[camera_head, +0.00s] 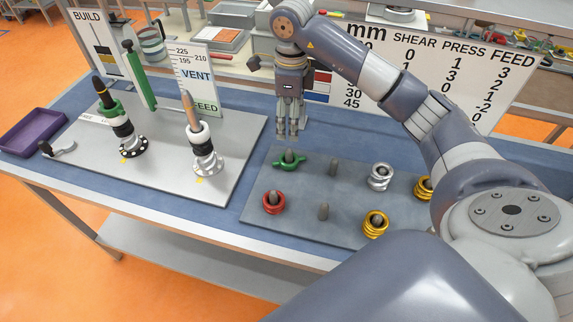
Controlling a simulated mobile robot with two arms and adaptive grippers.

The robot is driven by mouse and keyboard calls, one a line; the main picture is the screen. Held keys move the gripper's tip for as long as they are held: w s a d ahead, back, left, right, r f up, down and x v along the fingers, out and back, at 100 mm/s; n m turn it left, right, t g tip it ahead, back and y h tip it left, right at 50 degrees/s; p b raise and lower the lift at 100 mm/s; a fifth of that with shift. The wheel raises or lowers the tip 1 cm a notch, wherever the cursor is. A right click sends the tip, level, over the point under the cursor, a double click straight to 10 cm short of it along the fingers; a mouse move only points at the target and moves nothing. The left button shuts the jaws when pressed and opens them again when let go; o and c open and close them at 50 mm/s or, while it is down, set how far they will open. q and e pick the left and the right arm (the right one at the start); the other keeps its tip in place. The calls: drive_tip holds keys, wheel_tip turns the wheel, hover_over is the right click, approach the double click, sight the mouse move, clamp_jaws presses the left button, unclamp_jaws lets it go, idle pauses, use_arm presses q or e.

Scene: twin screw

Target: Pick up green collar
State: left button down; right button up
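A green collar (289,162) with side lugs sits around a grey peg at the back left of the dark grey pegboard plate (336,236). My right gripper (287,136) points down just above this collar and its peg, apart from the collar. Its fingers show a narrow gap with nothing between them. Another green part (110,107) sits around the left screw post on the light grey plate. My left gripper is not in view.
A red collar (273,203), a silver collar (380,177) and yellow collars (375,224) sit on the other pegs. Two pegs (323,211) are bare. Left are screw posts (205,160), a green upright bar (139,75) and a purple tray (38,130). Signs stand behind.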

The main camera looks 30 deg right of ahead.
sight(289, 151)
drive_tip(key=f, duration=0.1)
drive_tip(key=f+b, duration=0.1)
drive_tip(key=shift+w+f+b, duration=0.25)
drive_tip(key=shift+f+b, duration=0.1)
drive_tip(key=shift+f, duration=0.35)
wheel_tip(289, 151, down, 3)
drive_tip(key=shift+s+p, duration=0.1)
drive_tip(key=shift+p, duration=0.2)
wheel_tip(289, 151, down, 2)
drive_tip(key=shift+f+p, duration=0.5)
drive_tip(key=shift+p, duration=0.05)
drive_tip(key=f+p, duration=0.1)
drive_tip(key=f, duration=0.2)
drive_tip(key=shift+w+f+p, duration=0.2)
drive_tip(key=shift+p, duration=0.2)
drive_tip(key=shift+d+f, duration=0.1)
drive_tip(key=shift+f, duration=0.5)
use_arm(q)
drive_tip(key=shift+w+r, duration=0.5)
use_arm(e)
drive_tip(key=shift+w, duration=0.1)
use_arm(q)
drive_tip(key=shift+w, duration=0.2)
use_arm(e)
drive_tip(key=c, duration=1.3)
